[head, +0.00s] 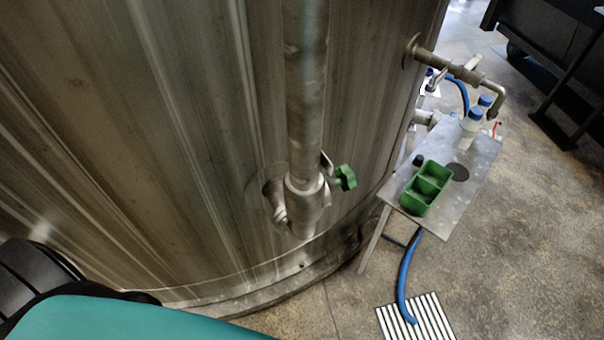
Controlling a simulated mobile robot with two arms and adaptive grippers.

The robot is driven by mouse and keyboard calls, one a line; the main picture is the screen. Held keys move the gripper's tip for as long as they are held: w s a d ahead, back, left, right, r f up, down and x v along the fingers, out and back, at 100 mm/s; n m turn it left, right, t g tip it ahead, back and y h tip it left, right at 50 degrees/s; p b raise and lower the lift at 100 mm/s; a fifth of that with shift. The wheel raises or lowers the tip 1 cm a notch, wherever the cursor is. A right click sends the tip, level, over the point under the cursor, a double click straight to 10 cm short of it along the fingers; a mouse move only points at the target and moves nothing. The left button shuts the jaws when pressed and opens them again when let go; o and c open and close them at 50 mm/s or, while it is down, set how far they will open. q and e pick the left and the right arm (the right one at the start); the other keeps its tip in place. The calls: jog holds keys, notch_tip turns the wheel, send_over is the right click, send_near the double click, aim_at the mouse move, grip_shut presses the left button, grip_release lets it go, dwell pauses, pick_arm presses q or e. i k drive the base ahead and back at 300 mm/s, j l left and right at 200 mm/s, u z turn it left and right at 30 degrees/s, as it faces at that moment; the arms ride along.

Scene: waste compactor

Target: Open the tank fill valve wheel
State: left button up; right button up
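A green valve wheel (344,177) sits on the right side of a metal valve fitting (305,200), low on the wall of a large steel tank (180,130). The fitting joins a vertical pipe (305,80) above it and a short stub into the tank on its left. The wheel is seen at an angle, and whether the valve is open or closed cannot be told. Neither of my grippers is in view. A teal and black part of my own body fills the lower left corner.
A small metal table (470,195) right of the valve carries a green tray (424,196) and bottles (470,125). A pipe with a lever (465,75) juts out above it. A blue hose (404,280) runs to a floor grate (415,322). Floor is clear at the lower right.

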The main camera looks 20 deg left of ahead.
aim_at(345, 177)
jog(key=i+l+u, duration=0.15)
jog(key=u, duration=0.3)
jog(key=i+l+u, duration=0.15)
jog(key=l+u, duration=0.55)
jog(key=u, duration=0.25)
jog(key=l+u, duration=0.45)
jog(key=i+j, duration=0.05)
